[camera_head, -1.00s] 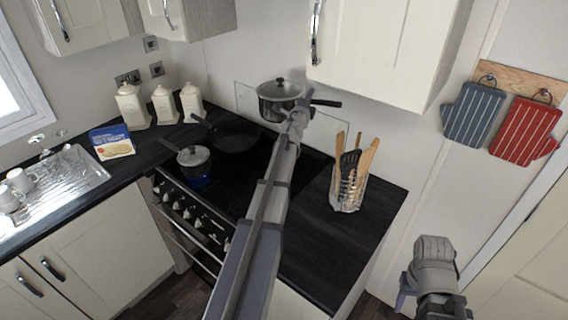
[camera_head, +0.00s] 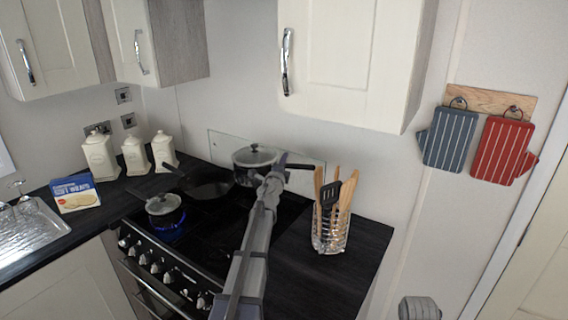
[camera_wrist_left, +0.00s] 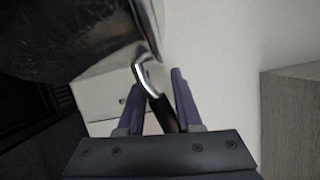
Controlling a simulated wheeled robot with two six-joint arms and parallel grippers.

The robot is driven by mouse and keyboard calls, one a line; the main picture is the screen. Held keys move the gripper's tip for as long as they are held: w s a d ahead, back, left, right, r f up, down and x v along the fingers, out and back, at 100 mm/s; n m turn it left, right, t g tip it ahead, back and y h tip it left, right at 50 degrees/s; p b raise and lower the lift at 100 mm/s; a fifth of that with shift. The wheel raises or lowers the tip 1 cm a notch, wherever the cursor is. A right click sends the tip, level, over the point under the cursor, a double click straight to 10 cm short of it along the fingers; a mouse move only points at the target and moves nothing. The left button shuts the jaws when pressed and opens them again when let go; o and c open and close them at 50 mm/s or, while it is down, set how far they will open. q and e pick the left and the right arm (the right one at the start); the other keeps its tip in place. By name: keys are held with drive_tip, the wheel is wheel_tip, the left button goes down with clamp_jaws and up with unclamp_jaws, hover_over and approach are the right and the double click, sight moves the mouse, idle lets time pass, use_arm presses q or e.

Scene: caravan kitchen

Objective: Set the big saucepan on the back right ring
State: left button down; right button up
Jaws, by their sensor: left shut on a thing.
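The big saucepan (camera_head: 255,158), dark with a glass lid, is upright over the back right of the black hob (camera_head: 205,238). Its black handle (camera_head: 299,166) points right. My left gripper (camera_head: 272,176) is shut on this handle; the left wrist view shows the handle (camera_wrist_left: 163,113) between the fingers (camera_wrist_left: 155,103), with the pan's side (camera_wrist_left: 75,42) at upper left. My arm hides the pan's lower right part and the back right ring. I cannot tell whether the base touches the hob. My right gripper is out of view; only a grey part of that arm shows at the bottom.
A frying pan (camera_head: 211,188) sits on the back left ring. A small lidded saucepan (camera_head: 164,208) is at the front left over a blue glow. A utensil holder (camera_head: 329,236) stands right of the hob. A wall cupboard (camera_head: 350,62) hangs above.

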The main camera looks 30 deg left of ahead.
use_arm(q)
wheel_tip(320, 180, down, 17)
drive_tip(key=b, duration=1.6)
drive_tip(key=shift+f, duration=0.15)
drive_tip(key=c, duration=0.6)
unclamp_jaws()
drive_tip(key=shift+s, duration=0.2)
drive_tip(key=v, duration=1.1)
drive_tip(key=shift+s+d, duration=0.15)
drive_tip(key=shift+s, duration=0.2)
